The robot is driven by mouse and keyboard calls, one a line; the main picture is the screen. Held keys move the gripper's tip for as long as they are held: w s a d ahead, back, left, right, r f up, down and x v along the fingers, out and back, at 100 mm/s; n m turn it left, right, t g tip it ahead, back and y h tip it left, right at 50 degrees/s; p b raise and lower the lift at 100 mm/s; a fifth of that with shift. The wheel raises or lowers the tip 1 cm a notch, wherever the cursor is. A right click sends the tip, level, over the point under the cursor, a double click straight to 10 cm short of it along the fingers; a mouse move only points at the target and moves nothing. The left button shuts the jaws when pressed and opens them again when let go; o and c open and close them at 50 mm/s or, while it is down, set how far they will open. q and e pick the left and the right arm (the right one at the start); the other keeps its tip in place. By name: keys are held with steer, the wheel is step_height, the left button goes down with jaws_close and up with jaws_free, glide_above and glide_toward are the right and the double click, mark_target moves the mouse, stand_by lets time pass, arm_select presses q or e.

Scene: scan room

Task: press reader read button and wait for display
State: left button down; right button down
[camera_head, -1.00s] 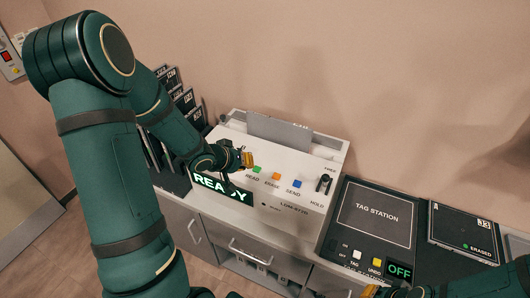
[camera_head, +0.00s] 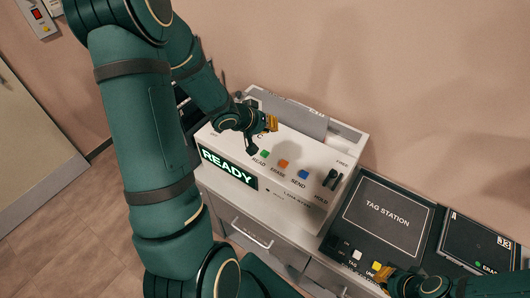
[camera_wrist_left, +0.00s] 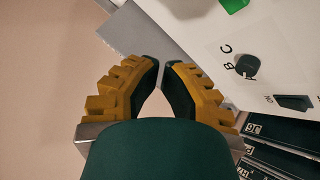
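The reader is a white console (camera_head: 290,195) on a cabinet. Its display (camera_head: 228,169) reads READY in green. The green READ button (camera_head: 264,154) sits left of an orange ERASE button (camera_head: 284,164) and a blue SEND button (camera_head: 303,174). My left gripper (camera_head: 271,123) hovers just behind and above the READ button, apart from it. In the left wrist view its yellow-backed fingers (camera_wrist_left: 161,64) hold nothing and have a narrow gap between the tips. The green button (camera_wrist_left: 233,4) is at that view's top edge. My right gripper (camera_head: 384,274) is beside the tag station; its opening is unclear.
A grey plate (camera_head: 292,115) stands at the reader's back. A lettered knob (camera_wrist_left: 247,66) and dark cassettes (camera_wrist_left: 280,135) show in the wrist view. The black tag station (camera_head: 385,215) is right of the reader, with a cassette (camera_head: 480,245) beyond it. A HOLD lever (camera_head: 332,179) sticks up.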

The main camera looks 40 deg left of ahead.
arm_select(q)
steer(key=b, duration=0.5)
glide_above(268, 153)
step_height(268, 153, down, 6)
steer(key=shift+f, duration=0.15)
steer(key=shift+f+b, duration=0.45)
steer(key=shift+f, duration=0.6)
steer(key=shift+f, duration=0.15)
steer(key=shift+w+f, duration=0.1)
steer(key=shift+f, duration=0.15)
steer(key=shift+f+b, duration=0.4)
steer(key=shift+f, duration=0.15)
stand_by(0.9)
steer(key=shift+r, duration=0.15)
steer(key=shift+r+p, duration=0.85)
steer(key=shift+p, duration=0.3)
